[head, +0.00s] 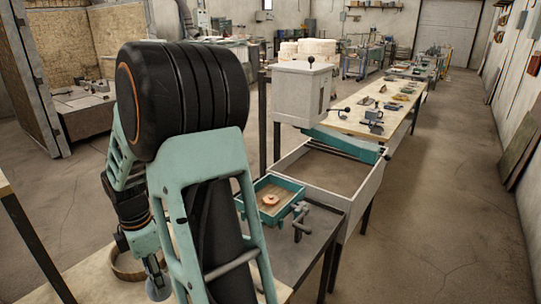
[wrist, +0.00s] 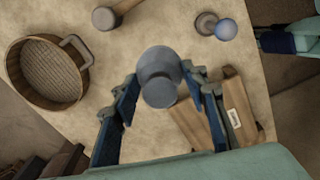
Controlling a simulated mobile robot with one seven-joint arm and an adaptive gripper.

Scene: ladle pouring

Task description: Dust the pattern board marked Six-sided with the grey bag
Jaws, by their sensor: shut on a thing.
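My gripper (wrist: 158,82) is shut on a round grey bag (wrist: 158,66) with a narrower knob, held between its fingertips above the bench. In the head view my gripper (head: 153,268) hangs low at the left, with the bag (head: 158,288) under it, partly hidden by my arm. A wooden pattern board (wrist: 187,126) lies on the bench below and right of the bag in the wrist view, partly hidden by the right finger. The bag and board look apart.
A second, bluer bag (wrist: 225,29) lies at the top right of the bench (wrist: 150,135). A round wooden sieve (wrist: 14,66) stands at the left, a mallet (wrist: 106,17) at the top. A teal-framed tray (head: 285,184) with an orange piece stands right of my arm.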

